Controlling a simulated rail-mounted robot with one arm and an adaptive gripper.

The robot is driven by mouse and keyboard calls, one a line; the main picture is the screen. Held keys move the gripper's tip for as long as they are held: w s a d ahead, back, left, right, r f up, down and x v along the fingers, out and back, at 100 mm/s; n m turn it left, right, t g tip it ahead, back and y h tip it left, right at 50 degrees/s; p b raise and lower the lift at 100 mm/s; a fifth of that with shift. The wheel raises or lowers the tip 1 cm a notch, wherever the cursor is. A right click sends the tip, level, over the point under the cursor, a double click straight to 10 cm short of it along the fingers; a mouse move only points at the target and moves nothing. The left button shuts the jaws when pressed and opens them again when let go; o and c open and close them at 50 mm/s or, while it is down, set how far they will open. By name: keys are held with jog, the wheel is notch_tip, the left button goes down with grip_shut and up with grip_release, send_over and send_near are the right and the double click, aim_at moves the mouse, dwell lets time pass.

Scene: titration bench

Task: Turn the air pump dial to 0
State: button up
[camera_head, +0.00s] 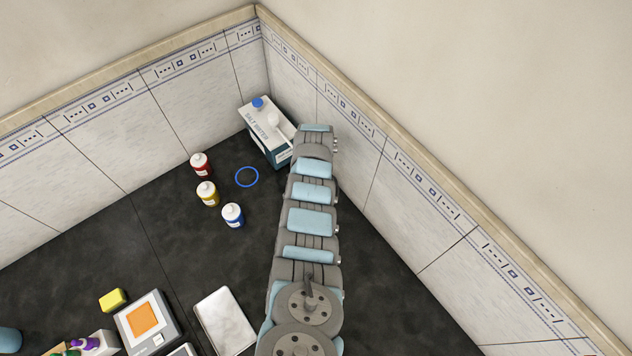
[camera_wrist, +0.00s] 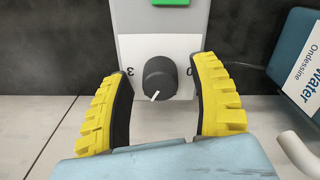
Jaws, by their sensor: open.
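The air pump dial (camera_wrist: 160,77) is a round black knob with a white pointer mark, on a white plate (camera_wrist: 140,45) of a light grey body. The pointer faces down and slightly left in the wrist view. A mark like a 3 is left of the knob and a 0 is right of it. My gripper (camera_wrist: 160,72) is open, with its yellow-and-black fingers on either side of the dial. A gap shows between each finger and the knob. In the head view my arm reaches to the back corner; the gripper and dial are hidden there.
A blue container with a white "Ondessine Water" label (camera_wrist: 305,66) stands close right of the fingers. In the head view, a white-and-teal box (camera_head: 268,132) stands by the wall near my arm. Red (camera_head: 200,165), yellow (camera_head: 207,194) and blue (camera_head: 233,215) labelled bottles stand left.

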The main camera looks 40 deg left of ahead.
grip_shut()
